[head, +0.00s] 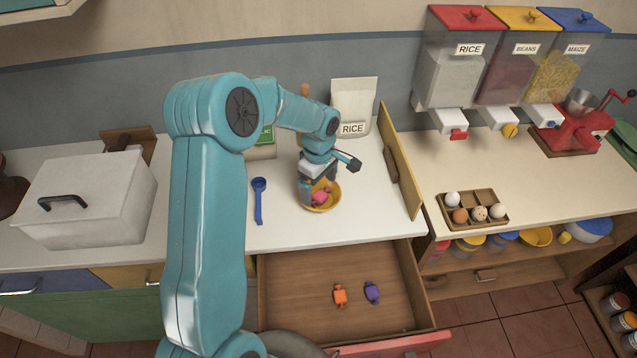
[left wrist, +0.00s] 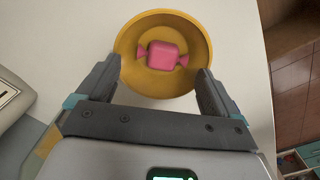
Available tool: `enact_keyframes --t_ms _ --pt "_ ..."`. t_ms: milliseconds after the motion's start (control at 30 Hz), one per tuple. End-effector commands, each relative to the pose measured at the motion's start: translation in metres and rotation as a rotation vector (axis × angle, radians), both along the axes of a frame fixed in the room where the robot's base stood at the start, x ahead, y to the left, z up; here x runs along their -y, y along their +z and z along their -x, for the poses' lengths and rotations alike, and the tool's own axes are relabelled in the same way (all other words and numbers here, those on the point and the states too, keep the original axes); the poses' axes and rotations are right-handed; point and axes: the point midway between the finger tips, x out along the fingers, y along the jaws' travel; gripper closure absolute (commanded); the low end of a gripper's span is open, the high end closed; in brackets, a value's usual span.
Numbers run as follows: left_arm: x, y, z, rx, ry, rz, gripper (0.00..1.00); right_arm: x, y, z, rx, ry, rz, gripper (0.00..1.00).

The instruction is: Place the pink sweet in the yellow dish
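The pink sweet (head: 320,197) lies inside the yellow dish (head: 331,203) on the white counter. In the left wrist view the pink sweet (left wrist: 162,55) rests in the middle of the yellow dish (left wrist: 145,22), with its twisted ends to left and right. My left gripper (head: 312,196) is just above the dish. In the left wrist view my left gripper (left wrist: 157,75) has its fingers wide apart, one on each side of the sweet, and touches nothing that I can see. My right gripper does not show.
An open drawer (head: 285,290) below holds an orange sweet (head: 340,295) and a purple sweet (head: 372,292). A blue spoon (head: 259,200) lies left of the dish. A rice bag (head: 353,105) and a yellow board (head: 401,160) stand behind and right. An egg tray (head: 487,222) is farther right.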

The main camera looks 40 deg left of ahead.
Motion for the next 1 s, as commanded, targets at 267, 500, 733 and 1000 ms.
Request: enact_keyframes --t_ms 267,500,733,1000 --pt "0.0 -0.002 0.0 -0.002 -0.001 0.001 0.05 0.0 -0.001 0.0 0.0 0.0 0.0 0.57" --pt "0.001 -0.002 0.0 -0.002 -0.001 0.002 0.05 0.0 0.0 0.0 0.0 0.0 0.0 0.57" --pt "0.001 0.026 0.0 0.001 -0.001 0.001 0.05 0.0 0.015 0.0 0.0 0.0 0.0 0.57" --pt "0.0 0.068 0.0 0.0 -0.001 0.0 0.05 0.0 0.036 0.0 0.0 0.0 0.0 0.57"
